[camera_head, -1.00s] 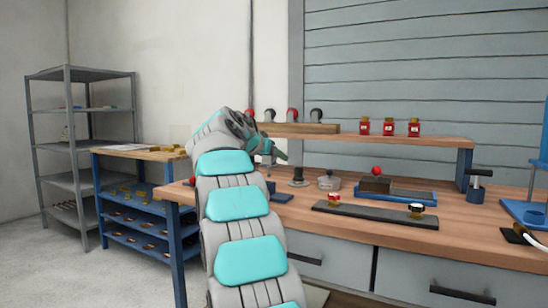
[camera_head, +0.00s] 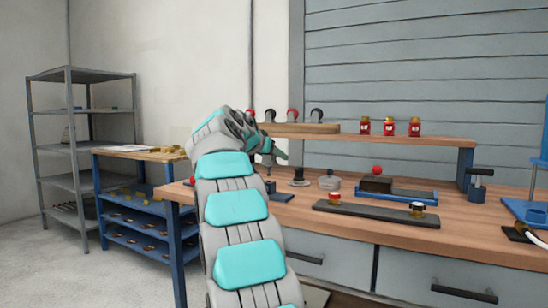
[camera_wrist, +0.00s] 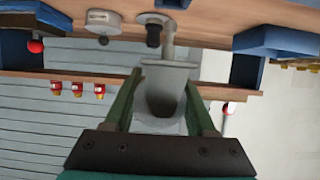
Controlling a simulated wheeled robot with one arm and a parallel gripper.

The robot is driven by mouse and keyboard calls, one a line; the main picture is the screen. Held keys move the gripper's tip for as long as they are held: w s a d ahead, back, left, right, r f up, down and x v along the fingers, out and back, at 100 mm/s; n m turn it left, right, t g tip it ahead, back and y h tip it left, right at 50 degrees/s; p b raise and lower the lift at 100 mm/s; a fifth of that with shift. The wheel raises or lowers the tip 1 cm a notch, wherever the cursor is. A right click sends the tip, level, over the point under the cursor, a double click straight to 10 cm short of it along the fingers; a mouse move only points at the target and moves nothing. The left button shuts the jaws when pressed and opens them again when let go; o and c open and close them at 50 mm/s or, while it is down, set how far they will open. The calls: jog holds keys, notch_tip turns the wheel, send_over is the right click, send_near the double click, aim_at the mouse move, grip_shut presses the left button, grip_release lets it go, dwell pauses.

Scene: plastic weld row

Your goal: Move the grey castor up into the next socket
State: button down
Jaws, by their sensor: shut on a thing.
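My gripper (camera_head: 268,150) is shut on the grey castor (camera_wrist: 166,85) and holds it above the bench at the left end of the raised shelf. In the wrist view the castor sits between the two green fingers, with a narrow grey part pointing to the picture's top. In the head view the castor is mostly hidden by my gripper. A wooden rack (camera_head: 310,128) lies on the shelf just behind, with red and dark grey castors (camera_head: 292,115) (camera_head: 316,115) standing along it. My arm hides the rack's left part, and I cannot make out an empty socket.
Three red jars (camera_head: 389,126) stand on the raised shelf (camera_head: 440,141). Below are a black post (camera_head: 298,178), a grey tin (camera_head: 329,181), a blue tray (camera_head: 412,195) and a dark bar (camera_head: 375,214) on the bench. A blue cart (camera_head: 130,206) stands left.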

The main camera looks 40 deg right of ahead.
jog(key=shift+f, duration=0.1)
jog(key=shift+f+b, duration=0.9)
jog(key=shift+b, duration=0.2)
jog(key=shift+f+b, duration=1.25)
jog(key=shift+b, duration=0.45)
dwell(1.6)
grip_release()
dwell(0.6)
jog(key=shift+r, duration=0.15)
notch_tip(320, 180, up, 7)
jog(key=p, duration=0.6)
